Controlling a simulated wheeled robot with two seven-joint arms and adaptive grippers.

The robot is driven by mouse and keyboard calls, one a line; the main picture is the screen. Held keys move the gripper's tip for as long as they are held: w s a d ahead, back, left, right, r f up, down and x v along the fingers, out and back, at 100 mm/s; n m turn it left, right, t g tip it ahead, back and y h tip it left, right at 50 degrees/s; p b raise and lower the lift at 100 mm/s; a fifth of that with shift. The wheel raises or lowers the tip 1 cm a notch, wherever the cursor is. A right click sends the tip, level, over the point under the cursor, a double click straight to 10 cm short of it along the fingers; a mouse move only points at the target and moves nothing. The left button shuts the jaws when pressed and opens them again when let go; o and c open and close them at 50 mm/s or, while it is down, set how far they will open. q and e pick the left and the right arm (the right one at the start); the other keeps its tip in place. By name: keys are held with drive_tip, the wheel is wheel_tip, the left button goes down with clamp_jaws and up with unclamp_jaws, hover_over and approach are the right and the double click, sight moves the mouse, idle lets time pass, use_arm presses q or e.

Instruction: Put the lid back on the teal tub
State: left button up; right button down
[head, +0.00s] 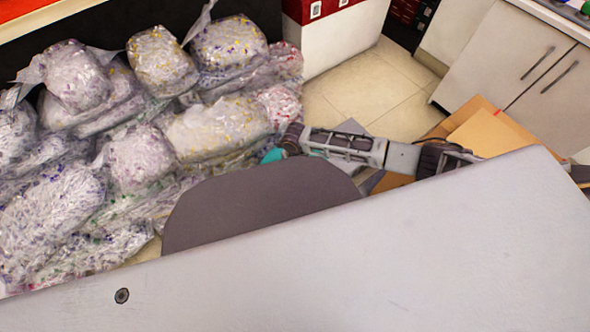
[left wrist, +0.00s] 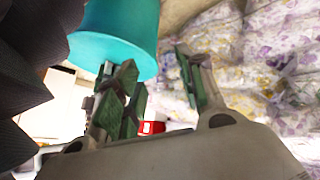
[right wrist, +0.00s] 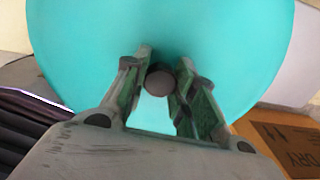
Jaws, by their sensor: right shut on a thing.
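The round teal lid (right wrist: 225,45) fills the top of the right wrist view, with a grey-brown knob (right wrist: 160,83) at its middle. My right gripper (right wrist: 163,70) is shut on that knob. In the head view my right arm reaches in from the right, and a small teal patch (head: 272,156) shows by its hand; I cannot tell whether it is lid or tub. The teal tub (left wrist: 115,35) shows as a smooth cylinder at the upper left of the left wrist view. The left gripper is hidden in the head view.
Clear bags of shredded paper (head: 150,140) are piled on the left. Open cardboard boxes (head: 480,130) stand at right, below a white cabinet (head: 540,75). Bare tiled floor (head: 365,85) lies between. A large pale panel (head: 400,250) blocks the foreground.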

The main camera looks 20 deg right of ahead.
use_arm(q)
drive_tip(key=shift+s, duration=0.1)
use_arm(e)
drive_tip(key=c, duration=1.5)
unclamp_jaws()
drive_tip(key=shift+c, duration=0.2)
drive_tip(key=o, duration=0.5)
drive_tip(key=shift+c, duration=0.2)
use_arm(q)
drive_tip(key=shift+s+f, duration=0.3)
drive_tip(key=shift+s, duration=0.15)
use_arm(e)
drive_tip(key=shift+o, duration=0.4)
